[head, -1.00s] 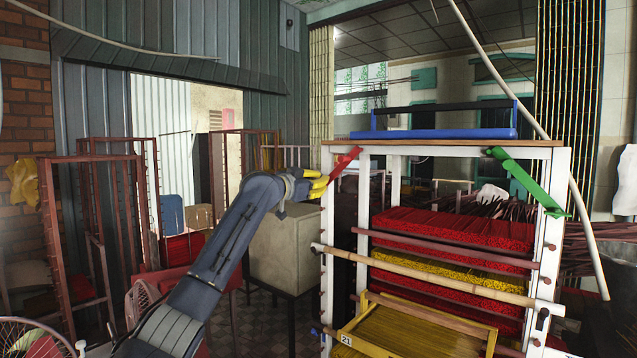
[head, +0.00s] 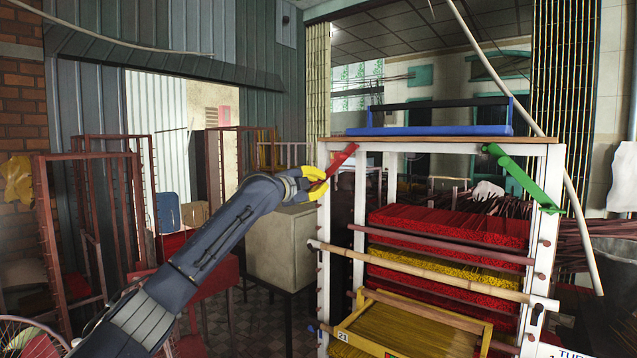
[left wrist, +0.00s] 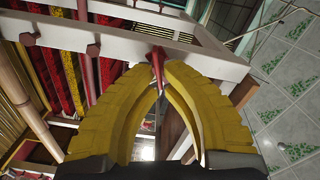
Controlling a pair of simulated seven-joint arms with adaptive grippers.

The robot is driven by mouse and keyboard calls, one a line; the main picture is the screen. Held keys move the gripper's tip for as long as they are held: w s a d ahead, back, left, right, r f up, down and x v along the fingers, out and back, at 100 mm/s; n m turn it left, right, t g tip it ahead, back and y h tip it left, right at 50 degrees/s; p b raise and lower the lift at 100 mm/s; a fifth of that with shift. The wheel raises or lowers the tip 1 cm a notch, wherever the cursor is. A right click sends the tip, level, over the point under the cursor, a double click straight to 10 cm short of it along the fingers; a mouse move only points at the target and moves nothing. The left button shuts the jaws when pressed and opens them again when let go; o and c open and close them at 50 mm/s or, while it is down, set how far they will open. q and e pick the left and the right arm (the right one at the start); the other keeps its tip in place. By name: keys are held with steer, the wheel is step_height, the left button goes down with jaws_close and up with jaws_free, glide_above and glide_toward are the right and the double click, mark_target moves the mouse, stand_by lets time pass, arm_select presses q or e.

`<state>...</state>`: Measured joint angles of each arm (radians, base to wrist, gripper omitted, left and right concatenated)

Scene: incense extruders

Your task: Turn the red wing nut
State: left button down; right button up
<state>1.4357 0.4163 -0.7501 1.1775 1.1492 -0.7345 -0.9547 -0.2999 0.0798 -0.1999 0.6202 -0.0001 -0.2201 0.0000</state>
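The red wing nut (head: 342,160) is a long, slanted red piece at the top left corner of the white rack (head: 324,220). In the left wrist view the red wing nut (left wrist: 158,66) shows narrow, nearly edge-on, between the fingertips. My left gripper (head: 325,182) has yellow curved fingers, parted around the lower end of the wing nut. In the left wrist view my left gripper (left wrist: 160,70) has its tips close to both sides of the wing nut; any contact is hard to make out. My right gripper is not in view.
A green wing nut (head: 522,178) is at the rack's top right. A bamboo pole (head: 420,270) crosses the rack's front, before red and yellow incense bundles. A blue tray (head: 435,131) lies on top. A beige cabinet (head: 280,250) stands behind my left arm.

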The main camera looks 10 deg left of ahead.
arm_select(q)
steer(key=shift+d+f+m, duration=0.1)
steer(key=shift+f+m, duration=0.05)
steer(key=shift+m, duration=1.35)
steer(key=c, duration=1.5)
jaws_free()
steer(key=shift+f, duration=0.1)
steer(key=v, duration=1.2)
